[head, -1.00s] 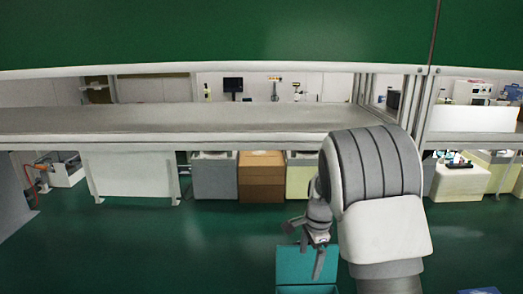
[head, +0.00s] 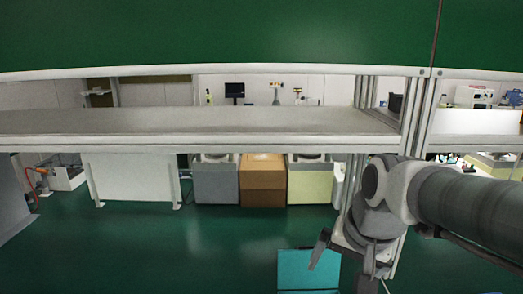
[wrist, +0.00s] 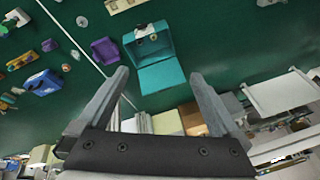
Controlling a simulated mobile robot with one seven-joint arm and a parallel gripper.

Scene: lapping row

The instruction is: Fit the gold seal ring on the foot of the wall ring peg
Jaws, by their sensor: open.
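My gripper (head: 338,278) hangs at the lower right of the head view, in front of a teal open box (head: 297,270). In the wrist view my gripper (wrist: 158,76) has its two fingers wide apart with nothing between them. The teal box (wrist: 160,76) shows beyond the fingertips, apart from them. Small pale and dark items lie in its far part, too small to make out. I cannot pick out the gold seal ring or the wall ring peg in either view.
A long grey shelf (head: 200,121) crosses the head view, with an upright metal post (head: 415,115) at right. A brown cabinet (head: 263,182) stands behind. In the wrist view a purple bin (wrist: 105,51) and a blue box (wrist: 42,82) lie left. Open green floor (head: 150,245) is at left.

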